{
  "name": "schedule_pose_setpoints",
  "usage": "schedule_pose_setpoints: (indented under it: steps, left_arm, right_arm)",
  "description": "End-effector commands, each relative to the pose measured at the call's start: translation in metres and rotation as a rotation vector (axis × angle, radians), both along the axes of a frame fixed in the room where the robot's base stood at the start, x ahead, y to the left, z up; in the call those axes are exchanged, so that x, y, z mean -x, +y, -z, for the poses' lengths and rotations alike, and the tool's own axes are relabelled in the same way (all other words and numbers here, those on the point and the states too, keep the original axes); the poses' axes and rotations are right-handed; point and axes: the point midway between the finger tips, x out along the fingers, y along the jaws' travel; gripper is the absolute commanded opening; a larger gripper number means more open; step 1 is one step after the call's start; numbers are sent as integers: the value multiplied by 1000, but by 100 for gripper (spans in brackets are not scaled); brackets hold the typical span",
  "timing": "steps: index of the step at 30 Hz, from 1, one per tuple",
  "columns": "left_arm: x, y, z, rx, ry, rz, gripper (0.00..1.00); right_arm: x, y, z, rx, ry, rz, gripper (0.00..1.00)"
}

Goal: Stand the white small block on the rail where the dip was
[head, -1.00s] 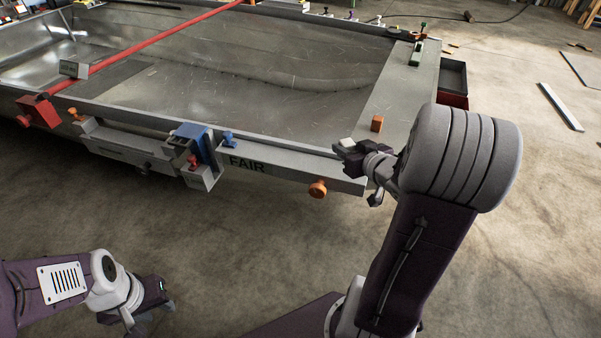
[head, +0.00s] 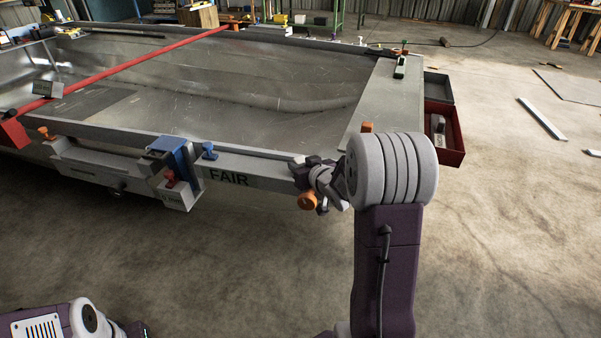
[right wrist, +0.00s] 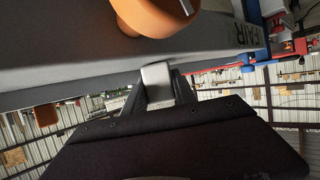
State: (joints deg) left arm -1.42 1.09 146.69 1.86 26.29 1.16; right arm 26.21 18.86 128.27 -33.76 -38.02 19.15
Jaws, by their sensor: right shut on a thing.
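My right gripper (head: 301,168) is at the right part of the near rail (head: 262,170), which bears the word FAIR. It is shut on the white small block (right wrist: 157,75), which shows between its fingers in the right wrist view. In the head view the block is mostly hidden by the gripper; a pale bit shows at the rail's top edge. In the right wrist view the block is close to the rail (right wrist: 95,68); I cannot tell whether they touch. My left gripper (head: 134,328) is at the bottom left, cut by the frame, its jaws unclear.
A blue clamp (head: 178,152) and a blue knob (head: 208,151) sit on the rail to the left. An orange knob (head: 307,201) is below the right gripper. A red bar (head: 140,62) crosses the hull. A red tray (head: 457,143) is at the right. The near floor is clear.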

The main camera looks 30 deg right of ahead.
Motion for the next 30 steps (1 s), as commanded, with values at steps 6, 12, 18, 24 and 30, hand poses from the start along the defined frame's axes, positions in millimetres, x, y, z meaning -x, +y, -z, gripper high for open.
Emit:
schedule_pose_setpoints:
  steps: [6, 12, 18, 24, 30]
  left_arm:
    - [0, 0, 0, 0, 0, 0, 36]
    - [0, 0, 1, 0, -1, 0, 36]
    - [0, 0, 1, 0, -1, 0, 36]
    - [0, 0, -6, 0, 0, 0, 36]
    - [0, 0, -22, 0, 0, 0, 36]
  right_arm:
    - [0, 0, -1, 0, -2, 0, 0]
    - [0, 0, 2, 0, -1, 0, 41]
    - [0, 0, 2, 0, -1, 0, 41]
    - [7, 0, -6, 0, 0, 1, 41]
    - [42, 2, -23, -1, -1, 4, 41]
